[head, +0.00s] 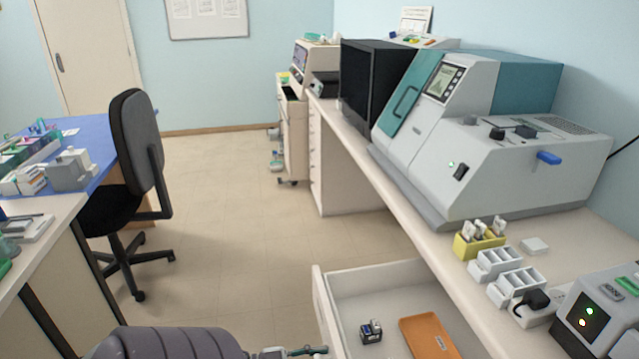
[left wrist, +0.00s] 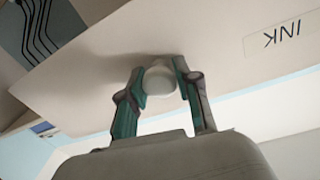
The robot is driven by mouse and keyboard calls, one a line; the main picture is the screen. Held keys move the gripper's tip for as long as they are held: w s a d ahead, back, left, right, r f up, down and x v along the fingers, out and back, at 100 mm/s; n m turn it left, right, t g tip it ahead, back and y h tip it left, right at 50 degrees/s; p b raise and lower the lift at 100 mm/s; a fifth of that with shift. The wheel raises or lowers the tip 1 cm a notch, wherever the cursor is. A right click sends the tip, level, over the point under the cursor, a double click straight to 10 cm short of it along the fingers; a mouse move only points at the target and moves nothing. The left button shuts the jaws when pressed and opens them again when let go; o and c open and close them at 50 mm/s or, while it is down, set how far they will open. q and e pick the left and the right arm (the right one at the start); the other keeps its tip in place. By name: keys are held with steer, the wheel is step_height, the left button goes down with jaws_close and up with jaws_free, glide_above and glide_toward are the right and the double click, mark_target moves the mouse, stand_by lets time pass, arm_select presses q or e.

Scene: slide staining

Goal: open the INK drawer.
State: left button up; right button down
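The INK drawer (head: 335,283) stands pulled out from under the right-hand bench in the head view, its inside showing. In the left wrist view its pale front (left wrist: 215,75) carries an upside-down INK label (left wrist: 283,37) and a round white knob (left wrist: 160,80). My left gripper (left wrist: 159,72) has its teal fingers on both sides of the knob, closed against it. In the head view, my left gripper (head: 306,351) is at the bottom edge, by the drawer front; the knob is hidden there. My right gripper is in neither view.
The drawer holds a small dark bottle-like item (head: 371,331) and an orange flat case (head: 433,338). Above it, the bench (head: 515,259) bears a large grey-and-teal machine (head: 490,140) and a yellow holder (head: 478,243). An office chair (head: 135,150) stands left; the floor between is clear.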

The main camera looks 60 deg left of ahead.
arm_select(q)
steer(key=o, duration=0.4)
steer(key=v, duration=1.2)
steer(key=s+d+f+n+g+y, duration=0.2)
steer(key=f+n+g+y, duration=0.15)
steer(key=f, duration=0.85)
steer(key=s+d+f+n+g+y, duration=0.2)
steer(key=f+g+y, duration=0.15)
steer(key=f, duration=0.85)
steer(key=s+d+f+g, duration=0.4)
steer(key=d+f, duration=0.3)
steer(key=d, duration=0.2)
steer(key=s+d+f+m+g, duration=0.1)
steer(key=s+d+f+g, duration=0.3)
steer(key=d+f, duration=0.3)
steer(key=shift+s+d+y, duration=0.3)
steer(key=shift+s+d, duration=0.3)
steer(key=shift+d, duration=0.6)
